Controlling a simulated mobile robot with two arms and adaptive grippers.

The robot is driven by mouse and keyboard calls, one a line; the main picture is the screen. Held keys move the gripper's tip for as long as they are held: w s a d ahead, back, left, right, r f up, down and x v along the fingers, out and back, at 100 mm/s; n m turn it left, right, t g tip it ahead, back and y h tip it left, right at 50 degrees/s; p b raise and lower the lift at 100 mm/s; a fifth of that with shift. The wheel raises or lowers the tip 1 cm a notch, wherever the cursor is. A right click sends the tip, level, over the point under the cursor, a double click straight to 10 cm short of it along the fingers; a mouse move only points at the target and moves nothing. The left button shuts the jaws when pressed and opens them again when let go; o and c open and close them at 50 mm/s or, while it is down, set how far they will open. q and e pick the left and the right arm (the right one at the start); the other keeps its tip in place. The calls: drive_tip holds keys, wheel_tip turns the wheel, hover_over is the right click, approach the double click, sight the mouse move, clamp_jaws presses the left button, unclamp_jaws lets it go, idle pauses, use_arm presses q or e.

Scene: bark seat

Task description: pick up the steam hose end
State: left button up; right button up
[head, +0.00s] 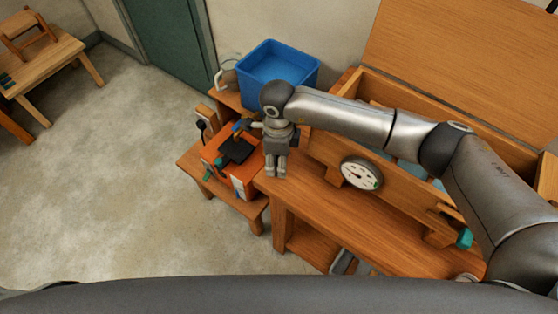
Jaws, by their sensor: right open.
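My right gripper (275,173) points down beside the right side of an orange box (219,151) with a black top. It is open, and I see nothing between its fingers. A small blue piece (241,125) shows at the back of the box, left of my gripper's wrist. I cannot tell whether it is the steam hose end. A pale curved thing (226,76), perhaps a hose or a jug, stands left of the blue tub. No hose end shows clearly, and my right arm hides part of the area. My left gripper is out of view.
The orange box stands on a low wooden stool (246,208). A blue tub (277,78) stands behind. A wooden bench (335,212) with a round dial (361,173) and a long wooden chest (450,65) fill the right.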

drive_tip(key=shift+f, duration=0.9)
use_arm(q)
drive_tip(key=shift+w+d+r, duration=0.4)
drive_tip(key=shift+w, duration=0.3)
use_arm(e)
drive_tip(key=c, duration=0.7)
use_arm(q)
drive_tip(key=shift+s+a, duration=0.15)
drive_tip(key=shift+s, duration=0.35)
use_arm(e)
drive_tip(key=c, duration=0.3)
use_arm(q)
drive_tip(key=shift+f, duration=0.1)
use_arm(e)
drive_tip(key=shift+c, duration=0.2)
